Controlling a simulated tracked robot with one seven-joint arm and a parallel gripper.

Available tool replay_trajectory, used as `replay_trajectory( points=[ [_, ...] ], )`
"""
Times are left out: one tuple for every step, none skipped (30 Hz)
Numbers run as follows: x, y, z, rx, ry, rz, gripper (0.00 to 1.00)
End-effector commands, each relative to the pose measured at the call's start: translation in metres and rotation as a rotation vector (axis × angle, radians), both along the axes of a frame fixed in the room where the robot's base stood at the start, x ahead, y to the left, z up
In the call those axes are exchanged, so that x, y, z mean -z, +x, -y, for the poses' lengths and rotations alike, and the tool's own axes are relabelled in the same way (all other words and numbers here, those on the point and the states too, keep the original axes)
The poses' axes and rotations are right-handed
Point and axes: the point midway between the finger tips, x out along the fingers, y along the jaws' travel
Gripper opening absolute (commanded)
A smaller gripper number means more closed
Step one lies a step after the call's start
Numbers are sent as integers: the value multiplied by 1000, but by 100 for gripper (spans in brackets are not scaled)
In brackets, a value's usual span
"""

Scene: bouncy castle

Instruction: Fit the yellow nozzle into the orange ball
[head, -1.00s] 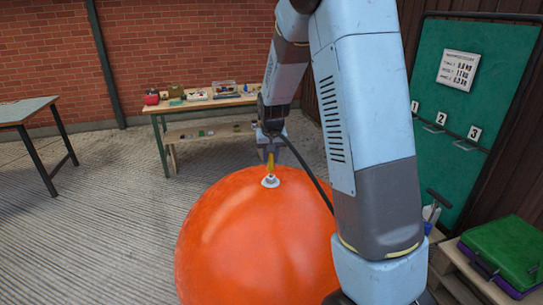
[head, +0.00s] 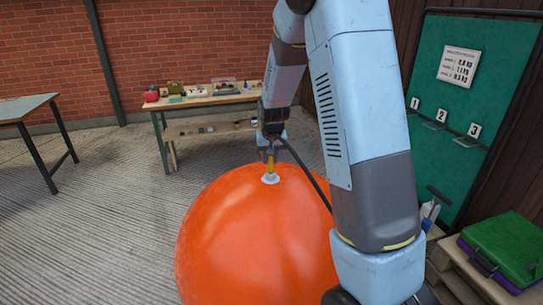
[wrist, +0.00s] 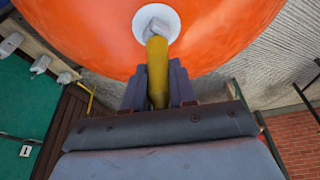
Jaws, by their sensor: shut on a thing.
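The big orange ball (head: 255,240) stands on the floor in front of me, with a white valve (head: 270,179) on its top. My gripper (head: 270,157) is above the valve, pointing down, and is shut on the yellow nozzle (head: 270,165). In the wrist view the nozzle (wrist: 157,72) runs from between the fingers (wrist: 158,88) to the white valve (wrist: 156,24) on the ball (wrist: 85,30). The nozzle's tip meets the valve opening. How deep it sits is hidden.
A workbench (head: 205,101) with small items stands behind the ball. A bare table (head: 25,108) is at the left. At the right are a green board (head: 480,110) with numbered hooks and a green case (head: 505,247) on a pallet.

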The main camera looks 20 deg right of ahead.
Motion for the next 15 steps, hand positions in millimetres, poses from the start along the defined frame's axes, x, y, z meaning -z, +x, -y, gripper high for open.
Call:
replay_trajectory(
  points=[
    [1, 0, 0, 0, 0, -1, 0],
    [2, 0, 0, 0, 0, -1, 0],
    [3, 0, 0, 0, 0, -1, 0],
    [4, 0, 0, 0, 0, -1, 0],
    [5, 0, 0, 0, 0, -1, 0],
    [6, 0, 0, 0, 0, -1, 0],
    [6, 0, 0, 0, 0, -1, 0],
    [7, 0, 0, 0, 0, 0, 0],
    [8, 0, 0, 0, 0, 0, 0],
    [8, 0, 0, 0, 0, 0, 0],
    [9, 0, 0, 0, 0, 0, 0],
    [10, 0, 0, 0, 0, 1, 0],
    [10, 0, 0, 0, 0, 1, 26],
    [10, 0, 0, 0, 0, 1, 29],
    [10, 0, 0, 0, 0, 1, 33]
  ],
)
